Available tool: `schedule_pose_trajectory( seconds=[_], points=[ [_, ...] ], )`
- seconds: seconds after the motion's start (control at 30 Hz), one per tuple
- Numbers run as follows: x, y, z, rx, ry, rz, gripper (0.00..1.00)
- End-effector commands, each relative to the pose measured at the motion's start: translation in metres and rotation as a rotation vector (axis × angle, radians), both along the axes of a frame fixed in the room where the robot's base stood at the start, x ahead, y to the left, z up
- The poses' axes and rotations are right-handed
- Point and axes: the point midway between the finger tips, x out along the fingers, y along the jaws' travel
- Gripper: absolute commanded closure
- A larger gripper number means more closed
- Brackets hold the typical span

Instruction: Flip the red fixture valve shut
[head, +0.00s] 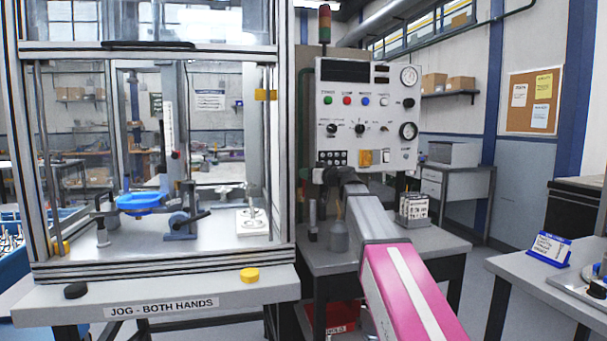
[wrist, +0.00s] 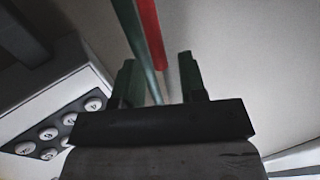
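A red bar (wrist: 150,34), likely the valve's lever, shows at the top of the wrist view beside a green pipe (wrist: 130,30). Its ends are not both visible. My gripper (wrist: 157,72) is open, its two dark fingers apart with nothing clearly held between them. The pipe and red bar lie ahead of the fingertips; I cannot tell how far. In the head view my gripper (head: 318,176) is at the lower left of the control panel (head: 345,100), partly hidden by my wrist. I cannot make out the red valve in the head view.
Numbered round buttons (wrist: 48,133) on a panel lie left of my gripper in the wrist view. The framed press enclosure (head: 285,150) stands left of the arm. A small bottle (head: 338,237) and a block holder (head: 413,206) stand on the bench below.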

Motion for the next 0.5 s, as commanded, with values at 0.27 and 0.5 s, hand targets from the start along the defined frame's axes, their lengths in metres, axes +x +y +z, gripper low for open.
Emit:
schedule_pose_trajectory(
  seconds=[0.27,0.5],
  points=[
    [0.016,0.017,0.0,0.0,0.0,-0.001,0.62],
    [0.016,0.019,0.0,0.0,0.0,-0.001,0.62]
  ],
)
